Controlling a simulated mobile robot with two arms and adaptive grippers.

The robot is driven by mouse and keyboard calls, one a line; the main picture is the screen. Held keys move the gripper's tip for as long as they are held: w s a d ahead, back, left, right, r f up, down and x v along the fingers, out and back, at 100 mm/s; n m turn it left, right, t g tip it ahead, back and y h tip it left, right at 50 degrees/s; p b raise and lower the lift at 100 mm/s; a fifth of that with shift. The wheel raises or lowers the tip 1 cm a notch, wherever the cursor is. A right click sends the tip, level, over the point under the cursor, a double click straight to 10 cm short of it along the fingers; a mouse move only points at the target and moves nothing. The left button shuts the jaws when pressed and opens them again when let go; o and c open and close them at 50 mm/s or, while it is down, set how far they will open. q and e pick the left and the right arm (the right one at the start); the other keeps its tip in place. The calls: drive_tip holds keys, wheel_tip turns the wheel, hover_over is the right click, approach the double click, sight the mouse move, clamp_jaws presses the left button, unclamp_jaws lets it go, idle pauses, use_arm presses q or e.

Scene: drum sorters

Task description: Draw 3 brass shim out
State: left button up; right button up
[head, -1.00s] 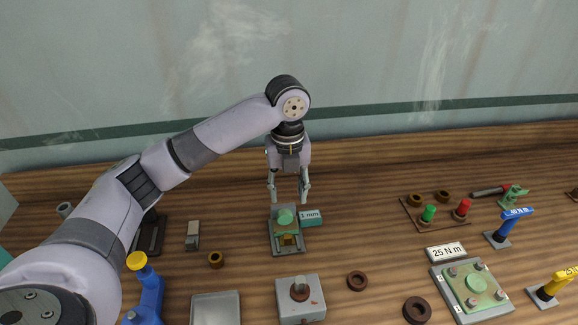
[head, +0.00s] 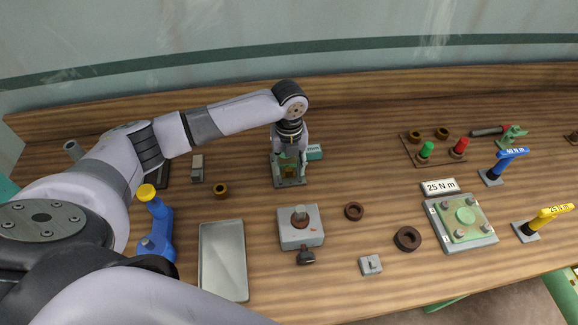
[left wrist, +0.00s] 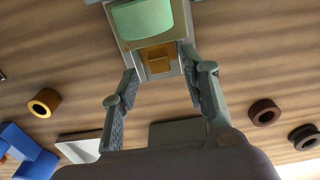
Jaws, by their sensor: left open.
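A small grey dispenser (head: 290,183) with a green top stands at the middle back of the table. Its green top shows large in the left wrist view (left wrist: 150,17). A brass shim (left wrist: 158,58) shows at the dispenser's front slot; I cannot tell how many shims are inside. My left gripper (head: 289,172) is over the dispenser, pointing down, fingers open and empty. In the left wrist view its fingers (left wrist: 158,68) spread on both sides of the brass piece, apart from it. My right gripper is not in view.
A teal "1 mm" label (head: 314,152) stands beside the dispenser. A metal tray (head: 222,262) lies at front left, with a blue-and-yellow tool (head: 157,225) beside it. A grey block with a post (head: 300,228) and dark rings (head: 407,239) stand in front. Torque tools (head: 504,165) are on the right.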

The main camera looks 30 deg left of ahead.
use_arm(q)
drive_tip(key=shift+f, duration=1)
clamp_jaws()
